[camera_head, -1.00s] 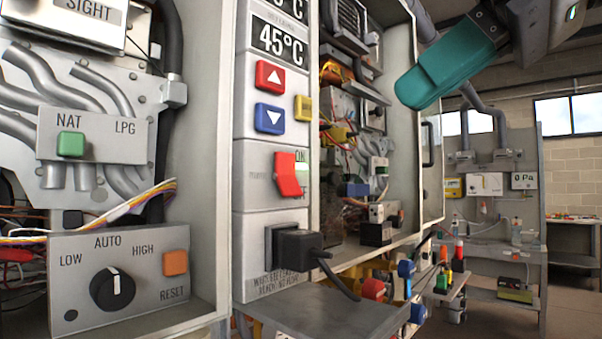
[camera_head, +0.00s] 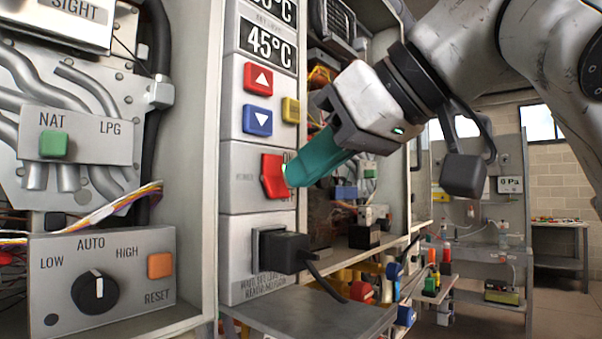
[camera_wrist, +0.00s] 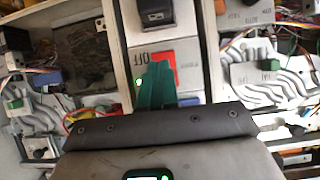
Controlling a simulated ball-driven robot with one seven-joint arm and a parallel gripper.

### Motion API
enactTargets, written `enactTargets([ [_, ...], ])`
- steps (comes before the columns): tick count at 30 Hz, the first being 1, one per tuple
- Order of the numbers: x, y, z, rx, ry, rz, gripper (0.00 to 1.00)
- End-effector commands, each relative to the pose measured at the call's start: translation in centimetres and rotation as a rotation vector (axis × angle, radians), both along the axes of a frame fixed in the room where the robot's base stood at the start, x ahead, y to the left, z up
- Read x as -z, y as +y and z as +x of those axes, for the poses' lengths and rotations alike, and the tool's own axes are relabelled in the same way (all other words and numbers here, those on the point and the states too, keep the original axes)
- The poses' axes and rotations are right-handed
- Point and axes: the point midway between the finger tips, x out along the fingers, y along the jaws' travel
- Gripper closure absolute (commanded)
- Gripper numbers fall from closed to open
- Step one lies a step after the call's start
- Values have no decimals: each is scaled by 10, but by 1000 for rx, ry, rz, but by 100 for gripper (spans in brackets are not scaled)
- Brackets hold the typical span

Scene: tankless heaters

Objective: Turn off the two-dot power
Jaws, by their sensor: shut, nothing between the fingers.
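The red rocker switch (camera_head: 272,178) sits on the narrow grey control panel (camera_head: 230,200), below the red and blue arrow buttons. ON and OFF lettering shows partly at its right side. In the wrist view the red switch (camera_wrist: 165,60) appears just beyond my fingertips, with OFF lettering beside it. My teal gripper (camera_head: 290,177) is shut and empty, its tips at the switch's right edge, hiding part of it. In the wrist view my gripper (camera_wrist: 154,66) overlaps the switch. I cannot tell whether it touches, or which way the rocker is tilted. No dot marking is readable.
A black plug with a cord (camera_head: 285,252) sits just below the switch. The grey shelf (camera_head: 310,312) juts out beneath. An open heater cabinet with wiring lies behind my gripper. A left panel holds a black knob (camera_head: 95,291) and an orange reset button (camera_head: 160,265).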

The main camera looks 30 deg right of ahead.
Motion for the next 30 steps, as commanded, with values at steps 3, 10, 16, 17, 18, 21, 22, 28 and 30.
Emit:
enactTargets([
  [3, 5, 3, 9, 1, 0, 1, 100],
  [10, 8, 4, 14, 1, -1, 0, 100],
  [16, 8, 4, 14, 0, -1, 0, 100],
  [17, 8, 4, 14, 0, -1, 0, 100],
  [18, 9, 5, 14, 0, -2, 1, 100],
  [21, 11, 5, 14, -1, -12, 5, 100],
  [22, 13, 5, 15, -1, -18, 6, 100],
  [28, 23, 8, 20, -4, -92, 34, 100],
  [30, 27, 8, 21, -3, -132, 47, 100],
])
